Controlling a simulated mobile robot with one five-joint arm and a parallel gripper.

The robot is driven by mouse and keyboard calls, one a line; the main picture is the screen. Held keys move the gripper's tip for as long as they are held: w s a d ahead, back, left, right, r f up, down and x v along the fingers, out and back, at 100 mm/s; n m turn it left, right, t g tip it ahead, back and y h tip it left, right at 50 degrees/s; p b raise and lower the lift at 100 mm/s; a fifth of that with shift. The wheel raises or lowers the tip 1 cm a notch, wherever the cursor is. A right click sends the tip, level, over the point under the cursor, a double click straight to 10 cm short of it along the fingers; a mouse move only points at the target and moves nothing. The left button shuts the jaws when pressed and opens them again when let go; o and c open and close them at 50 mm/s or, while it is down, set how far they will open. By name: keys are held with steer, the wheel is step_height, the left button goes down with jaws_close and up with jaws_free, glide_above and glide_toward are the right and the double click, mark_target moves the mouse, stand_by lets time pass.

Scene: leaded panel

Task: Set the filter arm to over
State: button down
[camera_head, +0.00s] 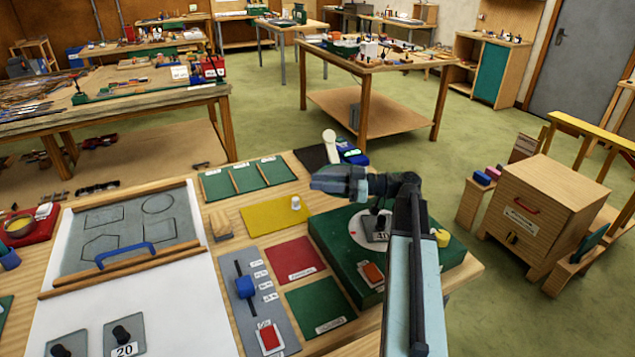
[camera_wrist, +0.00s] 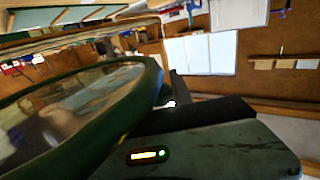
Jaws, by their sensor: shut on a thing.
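My gripper (camera_head: 340,181) reaches left above the back-left part of a green box (camera_head: 460,252) and points away from its pale round plate (camera_head: 362,232). In the wrist view a large green-rimmed round glass (camera_wrist: 75,115), which looks like the filter arm's end, fills the left side beside a grey-green jaw (camera_wrist: 215,150). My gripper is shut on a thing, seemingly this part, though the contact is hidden. The box carries a dark piece marked 40 (camera_head: 378,229), a yellow knob (camera_head: 442,238) and a red button (camera_head: 373,273). My arm hides part of the box.
A grey slider panel (camera_head: 270,310) with a blue knob (camera_head: 245,287), a red mat (camera_head: 296,261) and a yellow mat (camera_head: 262,216) lie left of the box. A white rounded piece (camera_head: 330,145) stands behind my gripper. A wooden cabinet (camera_head: 545,205) stands right, across open floor.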

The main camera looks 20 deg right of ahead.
steer(key=c, duration=1.1)
jaws_free()
steer(key=shift+d, duration=0.35)
steer(key=shift+c, duration=0.2)
steer(key=shift+a, duration=0.15)
steer(key=v, duration=0.7)
steer(key=shift+s+d, duration=0.2)
steer(key=shift+d, duration=0.1)
